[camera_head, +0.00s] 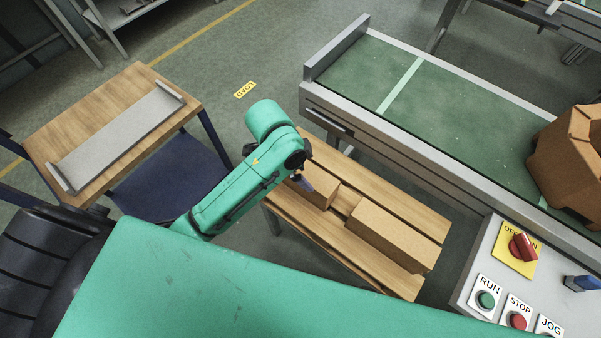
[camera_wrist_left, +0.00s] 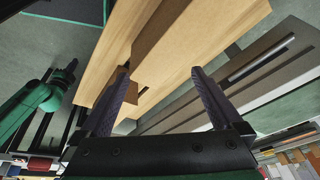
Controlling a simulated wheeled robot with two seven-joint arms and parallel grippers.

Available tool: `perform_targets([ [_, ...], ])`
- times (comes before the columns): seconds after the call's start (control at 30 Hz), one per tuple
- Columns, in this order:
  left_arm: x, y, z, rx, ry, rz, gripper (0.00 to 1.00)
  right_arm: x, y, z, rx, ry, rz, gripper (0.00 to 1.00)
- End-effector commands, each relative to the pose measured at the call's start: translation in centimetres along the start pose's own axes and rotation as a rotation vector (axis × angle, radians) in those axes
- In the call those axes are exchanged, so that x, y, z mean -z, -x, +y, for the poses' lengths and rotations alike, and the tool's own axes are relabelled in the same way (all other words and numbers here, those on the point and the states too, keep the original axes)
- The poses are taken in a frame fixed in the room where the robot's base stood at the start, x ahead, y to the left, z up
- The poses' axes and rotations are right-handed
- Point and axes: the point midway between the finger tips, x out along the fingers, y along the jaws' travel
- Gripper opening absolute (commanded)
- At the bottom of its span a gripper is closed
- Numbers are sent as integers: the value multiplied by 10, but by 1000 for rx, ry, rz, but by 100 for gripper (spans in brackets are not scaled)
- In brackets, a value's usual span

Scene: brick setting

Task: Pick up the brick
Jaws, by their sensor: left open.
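Two tan brick-like blocks lie on a slatted wooden bench (camera_head: 420,222) in the head view. The longer brick (camera_head: 392,238) is at the right end of the bench. The other brick (camera_head: 319,193) is at the left, partly hidden by my left gripper (camera_head: 303,183). In the left wrist view, my left gripper (camera_wrist_left: 160,74) has its two dark fingers spread apart. A tan brick (camera_wrist_left: 200,38) shows beyond the fingertips; I cannot tell which of the two it is. Nothing is seen held. My right gripper is not in view.
A conveyor (camera_head: 430,110) with a metal side runs behind the bench, carrying a brown cardboard box (camera_head: 572,150). A control panel (camera_head: 500,285) with a red switch and buttons stands at the right. A wooden table (camera_head: 105,95) with a grey tray stands at the left.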

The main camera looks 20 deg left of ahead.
Motion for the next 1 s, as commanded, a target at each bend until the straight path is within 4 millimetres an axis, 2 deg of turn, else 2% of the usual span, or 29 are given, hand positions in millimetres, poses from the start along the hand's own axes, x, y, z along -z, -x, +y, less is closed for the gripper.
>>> perform_targets([
  [0.03, 8, 0, -6, -13, -118, -25, 100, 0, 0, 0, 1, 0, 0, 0],
  [0.13, 16, 0, -16, -64, -368, -101, 100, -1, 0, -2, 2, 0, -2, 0],
  [0.23, 12, 4, -31, -120, -579, -195, 100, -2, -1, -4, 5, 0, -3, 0],
  [0.33, 3, 9, -44, -168, -703, -263, 100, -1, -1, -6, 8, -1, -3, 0],
  [0.47, -4, 1, -46, -196, -744, -286, 100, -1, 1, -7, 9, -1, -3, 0],
  [0.7, -23, -56, -41, -194, -741, -284, 100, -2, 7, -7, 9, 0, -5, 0],
  [1.0, -40, -98, -38, -192, -740, -283, 100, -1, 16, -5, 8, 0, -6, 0],
])
